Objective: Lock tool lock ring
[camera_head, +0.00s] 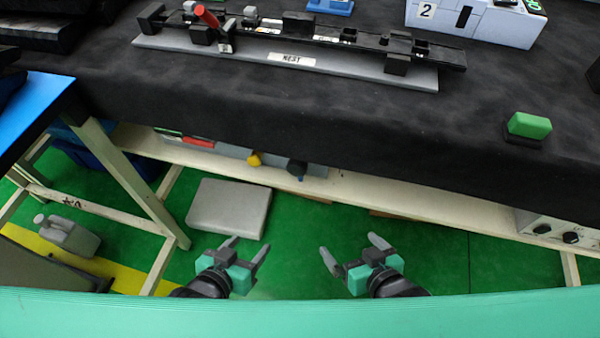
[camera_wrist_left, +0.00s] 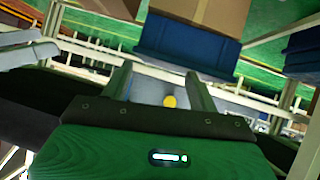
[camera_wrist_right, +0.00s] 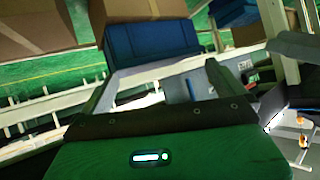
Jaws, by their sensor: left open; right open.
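A grey fixture board (camera_head: 170,43) with a long black rail lies on the dark table, at the top of the head view. A label on it reads NEST. A red-handled tool (camera_head: 207,16) leans on the left part of the rail. I cannot make out a lock ring at this size. My left gripper (camera_head: 248,248) and right gripper (camera_head: 349,247) are both open and empty, low in front of the table's front edge and apart from the fixture. The wrist views show nothing between the fingers of the left (camera_wrist_left: 157,74) or right gripper (camera_wrist_right: 160,77).
A green block (camera_head: 529,125) on a black base sits at the table's right. A white box (camera_head: 475,22) marked 2 stands at the back right. The black table (camera_head: 330,105) is clear between fixture and front edge. A pale shelf rail (camera_head: 400,197) runs below it.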

